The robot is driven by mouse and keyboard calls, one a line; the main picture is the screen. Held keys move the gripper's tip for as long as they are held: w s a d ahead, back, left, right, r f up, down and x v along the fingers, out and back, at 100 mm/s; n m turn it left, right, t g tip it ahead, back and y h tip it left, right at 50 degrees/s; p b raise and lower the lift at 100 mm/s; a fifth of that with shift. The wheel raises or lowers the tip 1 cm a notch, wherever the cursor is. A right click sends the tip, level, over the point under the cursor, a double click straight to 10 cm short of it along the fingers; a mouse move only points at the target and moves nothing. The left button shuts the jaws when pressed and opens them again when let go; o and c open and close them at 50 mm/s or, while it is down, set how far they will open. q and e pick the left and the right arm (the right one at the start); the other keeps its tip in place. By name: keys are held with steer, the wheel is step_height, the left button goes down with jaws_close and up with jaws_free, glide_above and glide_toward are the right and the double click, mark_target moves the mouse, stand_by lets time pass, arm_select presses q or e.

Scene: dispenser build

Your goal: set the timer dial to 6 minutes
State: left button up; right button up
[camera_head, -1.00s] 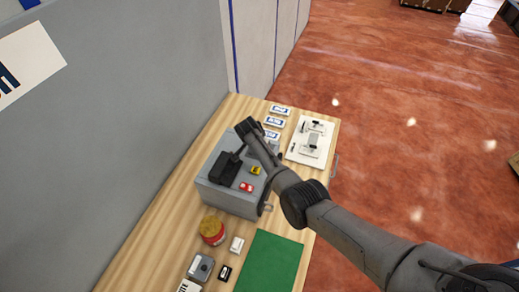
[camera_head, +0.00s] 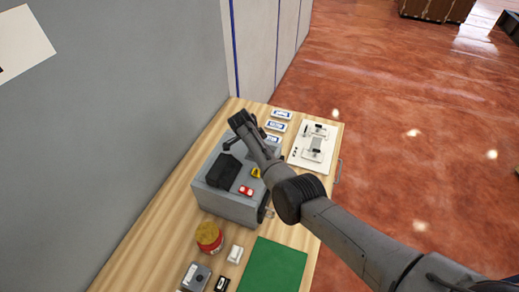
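A grey box-shaped machine (camera_head: 228,205) stands on the wooden table. On its top are a black block (camera_head: 224,171), a red part (camera_head: 246,190) and a yellow part (camera_head: 256,172). I cannot make out a timer dial on it; my arm covers part of its right side. A small grey device (camera_head: 196,277) with a dark top sits near the bottom edge, too small to read. My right arm comes in from the lower right, and its gripper (camera_head: 240,122) is over the machine's far end. Its fingers are too small and dark to tell apart. My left gripper is out of view.
A white tray (camera_head: 325,160) with small parts lies at the back right, beside several white-and-blue cards (camera_head: 276,126). In front of the machine are a red jar with a yellow lid (camera_head: 209,236), a white block (camera_head: 235,253) and a green mat (camera_head: 284,277). A grey wall stands left.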

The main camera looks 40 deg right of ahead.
stand_by(0.3)
steer(key=o, duration=0.9)
steer(key=v, duration=1.3)
steer(key=shift+a+r, duration=0.1)
steer(key=shift+r, duration=0.25)
